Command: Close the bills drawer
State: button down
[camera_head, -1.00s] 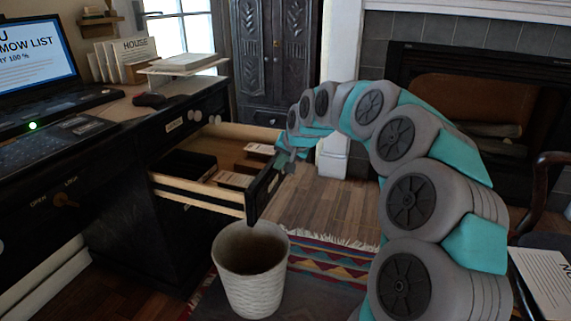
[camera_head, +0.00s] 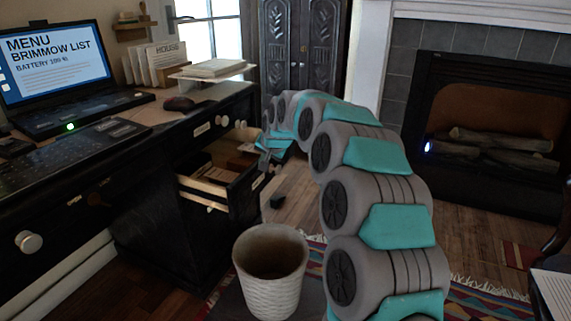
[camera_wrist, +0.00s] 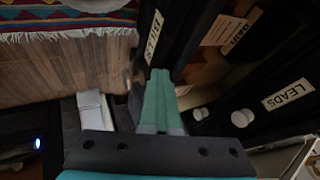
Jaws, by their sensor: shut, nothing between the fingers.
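The bills drawer (camera_head: 243,196) is part-way out of the dark desk. Its pale wooden side (camera_head: 203,186) and some contents still show. In the wrist view its dark front carries a BILLS label (camera_wrist: 153,37). My gripper (camera_head: 268,158) is at the top of the drawer front, on its outer side. In the wrist view my shut teal fingers (camera_wrist: 160,80) reach to the drawer front beside the label, with nothing held. I cannot tell for sure whether they touch it.
A white wastebasket (camera_head: 271,268) stands on the floor in front of the drawer. A laptop (camera_head: 62,70) sits on the desk. A fireplace (camera_head: 495,130) is at the right.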

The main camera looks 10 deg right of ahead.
jog(key=w+a+p, duration=0.1)
jog(key=w+a, duration=0.1)
jog(key=a, duration=0.2)
jog(key=w+a+p, duration=0.1)
jog(key=w+a, duration=0.2)
jog(key=a, duration=0.1)
jog(key=w+a+p, duration=0.1)
jog(key=w+a, duration=0.1)
jog(key=a, duration=0.3)
jog(key=shift+w+r, duration=0.1)
jog(key=shift+w, duration=0.15)
jog(key=shift+w+a, duration=0.2)
jog(key=shift+a, duration=0.15)
